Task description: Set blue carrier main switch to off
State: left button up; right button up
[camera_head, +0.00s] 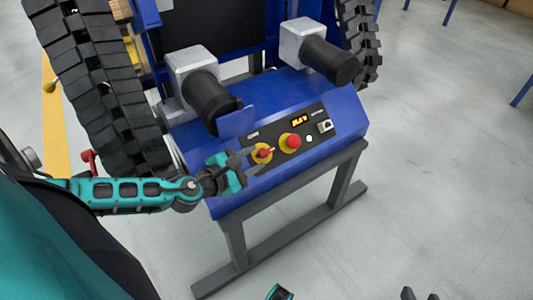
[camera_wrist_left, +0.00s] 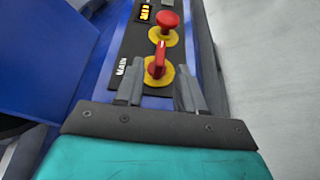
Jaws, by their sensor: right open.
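The blue carrier (camera_head: 340,107) has a sloped front with a black control panel. The main switch (camera_head: 263,153) is a red rotary handle on a yellow disc. It also shows in the left wrist view (camera_wrist_left: 158,62), beside the word MAIN, its handle lying roughly along the panel's length. My left gripper (camera_head: 249,160) is open at the panel. In the left wrist view its two grey fingers (camera_wrist_left: 159,90) are apart, on either side of the handle's near end, with visible gaps. I cannot tell whether either touches it. My right gripper (camera_head: 420,294) is open and empty at the bottom edge, away from the carrier.
A red mushroom button (camera_head: 291,141) on a yellow disc sits just beyond the switch. A lit yellow display (camera_head: 300,120) and a white button (camera_head: 309,139) are on the panel. Black motor cylinders (camera_head: 208,100) stand above it. Black tracks flank the carrier. Floor at right is clear.

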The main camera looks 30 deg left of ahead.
aim_at(261, 155)
pick_arm(q)
jog(key=shift+b+x, duration=0.55)
jog(key=shift+x, duration=2.55)
jog(key=shift+c, duration=0.2)
grip_shut()
